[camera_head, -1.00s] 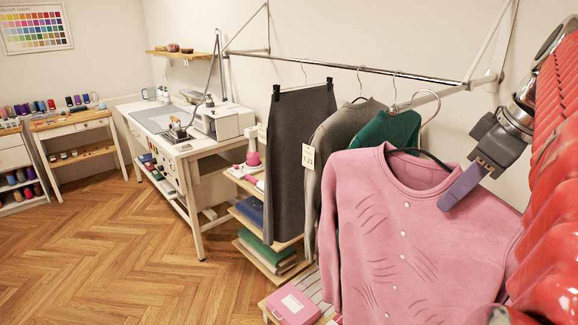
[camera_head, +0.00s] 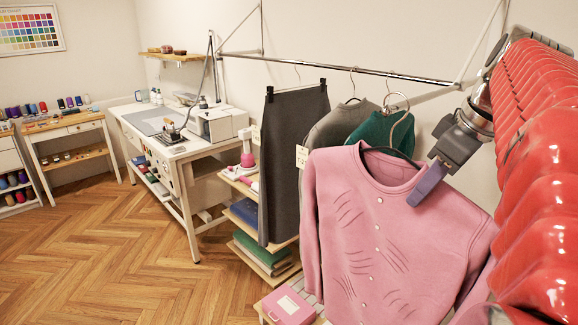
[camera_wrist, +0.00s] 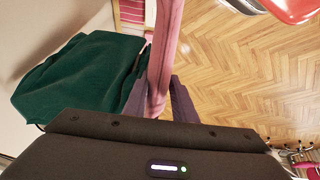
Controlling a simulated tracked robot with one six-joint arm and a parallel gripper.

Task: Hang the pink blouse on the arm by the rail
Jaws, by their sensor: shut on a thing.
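The pink blouse (camera_head: 375,235) hangs on a dark hanger whose metal hook (camera_head: 406,126) rises from its collar. My gripper (camera_head: 428,186) is shut on the blouse near its right shoulder, with a purple finger lying on the front. In the wrist view the blouse is a narrow pink strip (camera_wrist: 164,55) between my fingers (camera_wrist: 160,105). The pale arm (camera_head: 432,94) by the rail (camera_head: 340,67) sticks out beside the rail's right end. The hook's top overlaps the arm's ringed tip in the picture; I cannot tell whether they touch.
A dark skirt (camera_head: 292,150), a grey garment (camera_head: 335,130) and a green garment (camera_head: 388,130) hang just behind the blouse. Shelves with folded cloth (camera_head: 258,252) and a pink box (camera_head: 290,306) stand below. The wooden floor (camera_head: 110,240) at left is clear.

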